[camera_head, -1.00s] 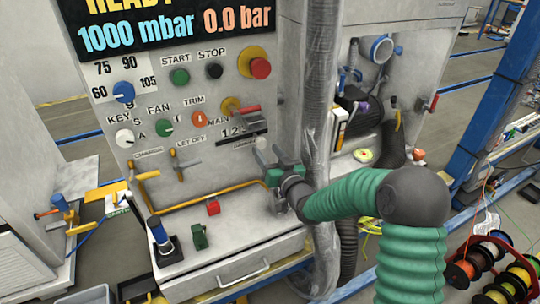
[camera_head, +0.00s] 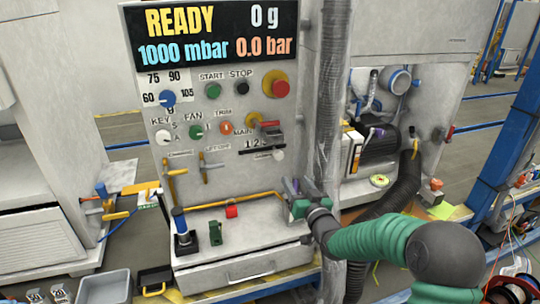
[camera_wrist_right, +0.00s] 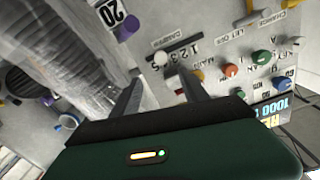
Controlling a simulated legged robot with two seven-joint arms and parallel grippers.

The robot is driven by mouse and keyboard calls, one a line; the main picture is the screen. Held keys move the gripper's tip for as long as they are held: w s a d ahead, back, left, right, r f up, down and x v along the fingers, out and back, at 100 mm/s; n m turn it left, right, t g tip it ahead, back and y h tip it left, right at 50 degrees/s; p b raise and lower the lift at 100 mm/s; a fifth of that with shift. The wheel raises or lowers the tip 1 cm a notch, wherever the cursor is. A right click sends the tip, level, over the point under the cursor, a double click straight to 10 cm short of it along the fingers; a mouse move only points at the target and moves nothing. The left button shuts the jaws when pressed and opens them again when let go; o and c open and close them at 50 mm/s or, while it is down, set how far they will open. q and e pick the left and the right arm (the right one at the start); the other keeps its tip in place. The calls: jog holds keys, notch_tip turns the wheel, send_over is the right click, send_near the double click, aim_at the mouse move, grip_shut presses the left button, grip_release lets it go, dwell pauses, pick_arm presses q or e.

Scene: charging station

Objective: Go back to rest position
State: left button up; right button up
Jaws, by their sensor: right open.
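My right gripper (camera_head: 291,186) is in front of the lower right part of the grey control panel (camera_head: 140,100), close to the vertical wrapped hose. Its two fingers also show in the right wrist view (camera_wrist_right: 160,90), apart with nothing between them. My green right arm comes in from the lower right of the head view. The panel's display (camera_head: 210,36) reads READY, 0 g, 1000 mbar and 0.0 bar. My left gripper is not in view.
A translucent wrapped hose (camera_head: 333,100) stands right beside my right gripper. A shelf below the panel holds a blue-topped joystick (camera_head: 182,228), a green switch (camera_head: 215,232) and a red button (camera_head: 231,211). A grey bin (camera_head: 104,289) is at lower left. A dark hose (camera_head: 400,200) curves at right.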

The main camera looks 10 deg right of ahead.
jog(key=s+a+f+n+g, duration=0.1)
jog(key=s+a+f+g, duration=0.1)
jog(key=s+f+g, duration=0.3)
jog(key=s+a+f+n+g, duration=0.1)
jog(key=s+a+f+g, duration=0.15)
jog(key=s+f, duration=0.35)
jog(key=s+a+f+g+h, duration=0.1)
jog(key=s+f+g, duration=0.25)
jog(key=s, duration=0.95)
jog(key=s+a+f+g, duration=0.15)
jog(key=s+g, duration=0.25)
jog(key=s, duration=0.8)
notch_tip(320, 180, up, 14)
jog(key=p, duration=1.4)
jog(key=shift+d+f, duration=0.15)
jog(key=shift+d, duration=0.25)
